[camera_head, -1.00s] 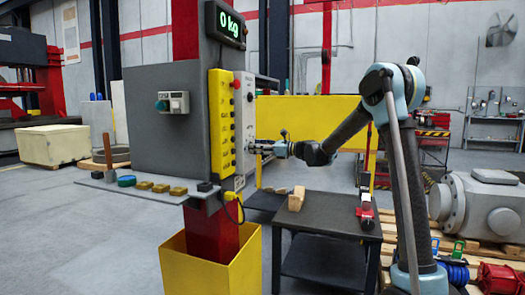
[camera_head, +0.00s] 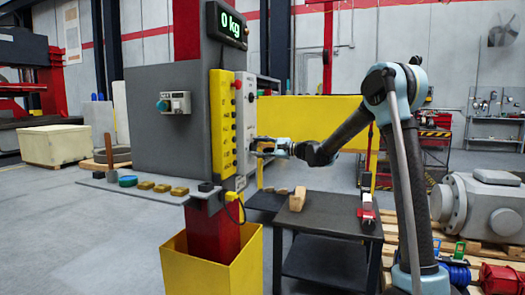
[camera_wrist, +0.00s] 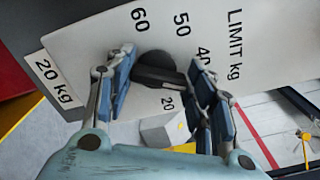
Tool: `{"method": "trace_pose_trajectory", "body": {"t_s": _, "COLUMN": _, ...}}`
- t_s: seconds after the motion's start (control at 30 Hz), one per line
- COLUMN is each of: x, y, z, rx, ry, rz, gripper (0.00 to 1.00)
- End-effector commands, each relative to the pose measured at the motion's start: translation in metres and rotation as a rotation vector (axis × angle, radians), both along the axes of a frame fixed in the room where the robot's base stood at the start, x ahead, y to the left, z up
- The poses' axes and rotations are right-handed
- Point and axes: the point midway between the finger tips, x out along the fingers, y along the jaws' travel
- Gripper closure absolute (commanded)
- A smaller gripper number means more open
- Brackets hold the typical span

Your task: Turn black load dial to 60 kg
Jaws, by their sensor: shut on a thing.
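The black load dial (camera_wrist: 158,70) sits on a light panel (camera_wrist: 92,52) in the wrist view. The numbers 60, 50, 40 and 20 are printed around it, with "LIMIT kg" beside them. My gripper (camera_wrist: 162,62) has its blue finger pads on either side of the dial and is shut on it. The dial's raised bar lies across the gap between the fingers; I cannot tell which mark it points to. In the head view my gripper (camera_head: 262,147) is at the side panel and hides the dial. The display (camera_head: 228,22) reads 0 kg.
A yellow button strip (camera_head: 222,125) and a red button (camera_head: 238,84) are close to my gripper. A dark table (camera_head: 325,215) with wooden blocks (camera_head: 298,199) stands below the arm. A shelf (camera_head: 135,184) with small brass blocks juts out at left.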

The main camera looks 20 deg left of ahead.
Motion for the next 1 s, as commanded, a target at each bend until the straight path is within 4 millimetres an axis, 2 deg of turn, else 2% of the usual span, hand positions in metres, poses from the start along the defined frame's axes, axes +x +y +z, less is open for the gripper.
{"method": "trace_pose_trajectory", "body": {"t_s": 1.0, "x": -0.0062, "y": 0.0005, "z": -0.0057, "rx": -0.080, "ry": -0.965, "rz": 0.005, "gripper": 0.74}}
